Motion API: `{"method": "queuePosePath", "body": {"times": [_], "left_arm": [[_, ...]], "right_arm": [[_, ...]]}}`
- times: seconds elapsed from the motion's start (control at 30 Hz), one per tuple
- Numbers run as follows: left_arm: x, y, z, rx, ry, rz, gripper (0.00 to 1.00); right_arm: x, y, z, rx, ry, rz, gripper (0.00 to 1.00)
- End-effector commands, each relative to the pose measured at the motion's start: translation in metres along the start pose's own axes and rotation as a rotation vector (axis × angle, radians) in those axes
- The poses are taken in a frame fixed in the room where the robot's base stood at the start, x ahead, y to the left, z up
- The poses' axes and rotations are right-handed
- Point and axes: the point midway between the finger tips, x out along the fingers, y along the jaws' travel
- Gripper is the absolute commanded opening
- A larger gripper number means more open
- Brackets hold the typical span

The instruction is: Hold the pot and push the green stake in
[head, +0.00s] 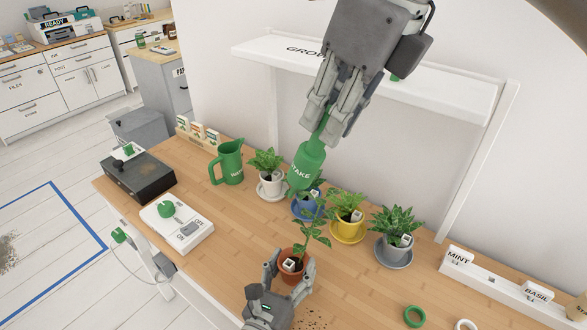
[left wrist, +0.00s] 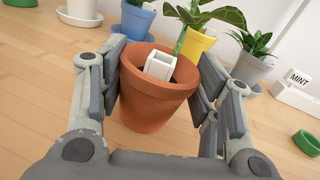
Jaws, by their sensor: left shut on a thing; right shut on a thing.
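The terracotta pot (head: 294,276) stands on the wooden desk with a tall leafy plant (head: 309,232) in it. A white square socket (head: 289,264) sits in its soil; it also shows in the left wrist view (left wrist: 160,66). My left gripper (head: 291,273) is shut on the pot, one finger on each side; the left wrist view shows the pot (left wrist: 152,98) between the fingers. My right gripper (head: 322,127) is shut on the thin end of the green stake (head: 305,166). The stake hangs tilted, its wide lettered part downward, apart from the socket. The right fingers partly hide it.
Potted plants in white (head: 270,188), blue (head: 308,208), yellow (head: 347,229) and grey (head: 393,252) pots stand behind on saucers. A green jug (head: 229,163) is at left. A white shelf (head: 450,90) overhangs the back. Green ring (head: 414,316) lies at right front.

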Motion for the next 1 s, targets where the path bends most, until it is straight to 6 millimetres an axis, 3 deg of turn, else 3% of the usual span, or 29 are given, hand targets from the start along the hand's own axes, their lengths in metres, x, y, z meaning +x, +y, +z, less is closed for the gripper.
{"method": "queuePosePath", "body": {"times": [0.07, 0.1, 0.3, 0.67, 0.87, 1.0], "left_arm": [[0.000, 0.000, -0.001, 0.000, 0.001, 0.000, 0.28], [0.000, 0.000, -0.001, 0.000, 0.001, 0.000, 0.61], [0.000, 0.000, -0.001, 0.000, 0.001, 0.000, 0.83], [-0.003, 0.000, -0.001, 0.000, 0.002, 0.000, 0.83], [-0.031, 0.000, -0.002, 0.001, 0.005, -0.001, 0.83], [-0.063, 0.000, -0.002, 0.001, 0.006, -0.002, 0.83]], "right_arm": [[0.000, 0.000, 0.000, 0.000, 0.000, 0.000, 0.00], [0.000, 0.000, 0.000, 0.000, 0.000, 0.000, 0.00], [0.000, 0.000, 0.000, 0.000, 0.000, 0.000, 0.00], [0.000, 0.000, 0.000, 0.000, 0.000, 0.000, 0.00], [0.000, 0.000, 0.000, 0.000, 0.000, 0.000, 0.00], [0.000, 0.000, 0.000, 0.000, 0.000, 0.000, 0.00]]}}
